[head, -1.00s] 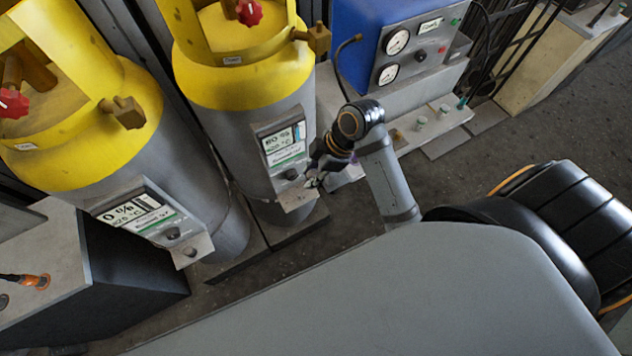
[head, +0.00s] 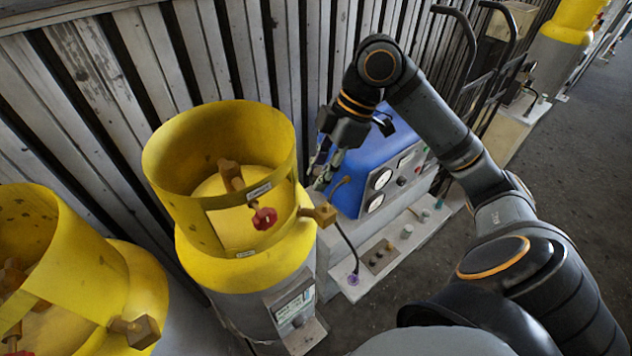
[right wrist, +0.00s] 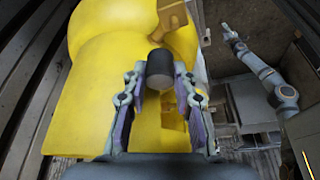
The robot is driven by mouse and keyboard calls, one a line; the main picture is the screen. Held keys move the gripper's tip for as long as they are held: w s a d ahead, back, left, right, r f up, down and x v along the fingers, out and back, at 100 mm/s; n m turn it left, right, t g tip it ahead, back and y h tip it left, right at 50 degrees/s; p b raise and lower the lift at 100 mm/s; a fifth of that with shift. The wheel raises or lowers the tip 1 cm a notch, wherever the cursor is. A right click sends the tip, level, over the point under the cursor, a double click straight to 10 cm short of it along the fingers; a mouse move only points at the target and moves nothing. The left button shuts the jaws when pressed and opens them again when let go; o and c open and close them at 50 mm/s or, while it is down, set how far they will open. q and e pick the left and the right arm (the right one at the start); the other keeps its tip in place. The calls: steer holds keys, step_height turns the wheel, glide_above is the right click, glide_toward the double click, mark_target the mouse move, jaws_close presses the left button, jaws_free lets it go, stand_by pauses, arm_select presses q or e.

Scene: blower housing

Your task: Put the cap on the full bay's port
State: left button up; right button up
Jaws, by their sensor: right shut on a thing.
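My right gripper (head: 326,172) is in the head view, behind and right of the middle yellow cylinder's collar and above the blue machine. The right wrist view shows it shut on a short dark cap with a grey end (right wrist: 160,72), held between both fingertips. The middle yellow cylinder (head: 218,150) carries a brass port (head: 319,213) on its right side, uncovered and apart from the gripper. Its display (head: 293,305) is too small to read now. The left yellow cylinder (head: 50,235) also has a brass port (head: 133,331). My left gripper is not in view.
The blue machine (head: 362,165) with gauges stands right of the middle cylinder. A black hose (head: 343,240) hangs before it, ending near a grey ledge (head: 410,240). A slatted wall (head: 110,80) closes the back. Open floor (head: 555,130) lies to the right.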

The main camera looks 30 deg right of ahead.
steer(key=shift+w+d, duration=0.1)
steer(key=shift+w, duration=0.35)
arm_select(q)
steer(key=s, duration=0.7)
arm_select(e)
steer(key=s, duration=0.2)
steer(key=s+f, duration=0.1)
steer(key=s, duration=0.1)
steer(key=shift+s, duration=0.15)
steer(key=w+f, duration=0.2)
steer(key=shift+f, duration=0.3)
steer(key=shift+s+r, duration=0.1)
steer(key=shift+s, duration=0.15)
steer(key=shift+s+b, duration=0.4)
steer(key=shift+r, duration=0.1)
steer(key=shift+w, duration=0.15)
arm_select(q)
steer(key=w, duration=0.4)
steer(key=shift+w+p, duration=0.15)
steer(key=shift+p, duration=0.2)
arm_select(e)
steer(key=shift+w, duration=0.1)
